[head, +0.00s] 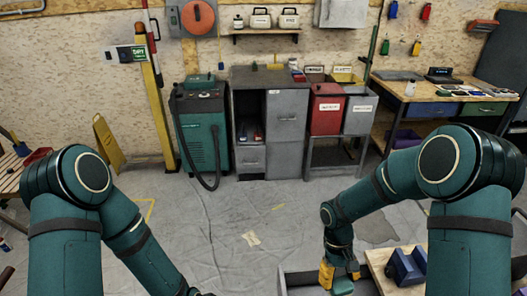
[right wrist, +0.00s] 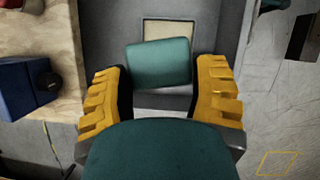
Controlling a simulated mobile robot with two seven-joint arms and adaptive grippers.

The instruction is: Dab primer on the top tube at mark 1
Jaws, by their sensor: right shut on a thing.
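My right gripper (head: 340,274) is low at the bottom of the head view, pointing down. In the right wrist view its yellow fingers (right wrist: 160,92) stand on either side of a smooth teal block (right wrist: 158,62) and are shut on it. The block's lower end also shows under the fingers in the head view (head: 343,286). Below the block is a grey surface with a beige square panel (right wrist: 168,30). I cannot make out a tube, a mark or a labelled primer in either view. My left arm runs off the bottom edge of the head view and its gripper is out of sight.
A wooden bench top (head: 378,262) with a dark blue block (head: 405,268) stands close to the right of my right gripper. A cabinet (head: 268,120), a red bin (head: 326,110) and a workbench (head: 430,90) line the back. The sheeted floor (head: 230,215) ahead is mostly clear.

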